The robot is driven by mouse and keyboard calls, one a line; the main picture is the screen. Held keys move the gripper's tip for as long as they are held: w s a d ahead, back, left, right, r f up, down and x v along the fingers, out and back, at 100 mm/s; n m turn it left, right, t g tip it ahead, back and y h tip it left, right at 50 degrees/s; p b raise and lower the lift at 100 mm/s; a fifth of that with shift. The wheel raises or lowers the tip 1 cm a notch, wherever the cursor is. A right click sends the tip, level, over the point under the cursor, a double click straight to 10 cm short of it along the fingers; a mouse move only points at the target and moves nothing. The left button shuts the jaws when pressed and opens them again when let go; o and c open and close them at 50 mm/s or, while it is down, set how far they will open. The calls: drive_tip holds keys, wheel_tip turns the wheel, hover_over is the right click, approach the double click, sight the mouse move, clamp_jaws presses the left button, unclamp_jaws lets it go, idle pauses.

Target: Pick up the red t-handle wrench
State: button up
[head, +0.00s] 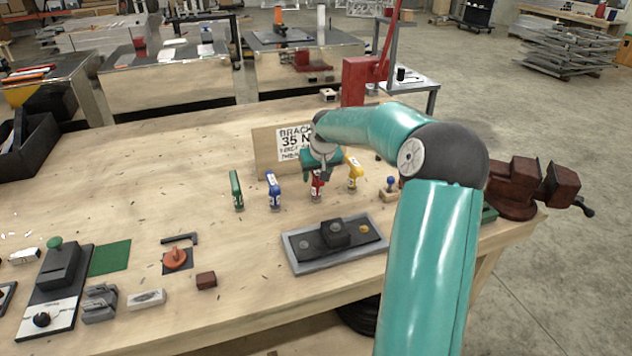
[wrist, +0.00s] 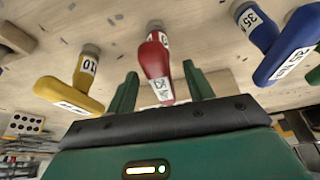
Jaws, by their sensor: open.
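The red t-handle wrench (head: 317,188) stands upright on the wooden bench, in a row with other coloured t-handles. In the head view my gripper (head: 322,168) is right above it and hides its upper part. In the wrist view the red wrench (wrist: 155,60), with a white label, lies between the two green fingers of my gripper (wrist: 160,84). The fingers are open, one on each side of it, with a gap visible on both sides.
A yellow t-handle (head: 355,173) stands right of the red one, a blue one (head: 273,188) and a green one (head: 236,190) left. A sign board (head: 265,150) stands behind. A grey tray (head: 300,268) lies in front. Bench space left of the green handle is clear.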

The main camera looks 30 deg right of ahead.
drive_tip(key=x, duration=0.3)
drive_tip(key=shift+w, duration=0.15)
clamp_jaws()
drive_tip(key=shift+r, duration=0.6)
wheel_tip(320, 180, up, 2)
drive_tip(key=shift+r, duration=0.1)
drive_tip(key=s+r, duration=0.2)
drive_tip(key=s+a+r, duration=0.1)
drive_tip(key=s+r, duration=0.1)
drive_tip(key=r, duration=0.1)
drive_tip(key=shift+s+a+r, duration=0.1)
drive_tip(key=shift+s+r, duration=0.05)
drive_tip(key=shift+s, duration=0.1)
drive_tip(key=s+a+r, duration=0.2)
drive_tip(key=s+r, duration=0.2)
drive_tip(key=s, duration=0.5)
drive_tip(key=shift+a, duration=0.3)
